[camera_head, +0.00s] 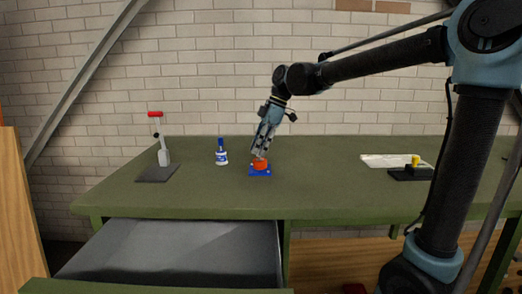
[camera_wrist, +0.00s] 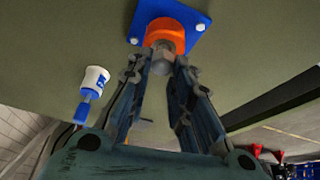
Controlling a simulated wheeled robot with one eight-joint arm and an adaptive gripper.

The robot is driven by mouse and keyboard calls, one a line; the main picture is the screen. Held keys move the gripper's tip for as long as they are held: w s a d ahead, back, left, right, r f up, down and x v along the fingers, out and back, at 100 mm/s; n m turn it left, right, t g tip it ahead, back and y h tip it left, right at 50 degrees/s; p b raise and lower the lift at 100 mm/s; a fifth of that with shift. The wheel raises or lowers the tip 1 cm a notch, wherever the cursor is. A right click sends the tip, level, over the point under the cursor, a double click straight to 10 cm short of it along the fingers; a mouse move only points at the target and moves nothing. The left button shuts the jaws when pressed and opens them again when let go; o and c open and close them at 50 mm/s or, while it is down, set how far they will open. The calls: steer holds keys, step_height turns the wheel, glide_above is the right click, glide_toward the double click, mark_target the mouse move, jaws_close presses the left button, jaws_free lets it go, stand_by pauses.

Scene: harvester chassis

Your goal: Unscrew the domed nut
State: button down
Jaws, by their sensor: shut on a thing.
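The domed nut (camera_wrist: 163,42) is grey. It sits at the orange round body (camera_wrist: 168,27), which is fixed on a blue square plate (camera_wrist: 196,22) with pale bolt heads. In the head view the orange body (camera_head: 260,165) and blue plate (camera_head: 260,173) stand on the green table, and my gripper (camera_head: 260,154) comes down on them from above, tilted. In the wrist view my gripper (camera_wrist: 161,62) has a finger on each side of the nut and is shut on it. In the head view the fingers hide the nut.
A white and blue bottle (camera_head: 222,157) stands just left of the blue plate. A lever with a red handle (camera_head: 155,114) stands further left on a dark base. A yellow knob (camera_head: 416,160) on a black base and a pale flat sheet (camera_head: 385,160) are at the right.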

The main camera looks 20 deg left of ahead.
steer(key=shift+r, duration=0.7)
steer(key=shift+r, duration=1.9)
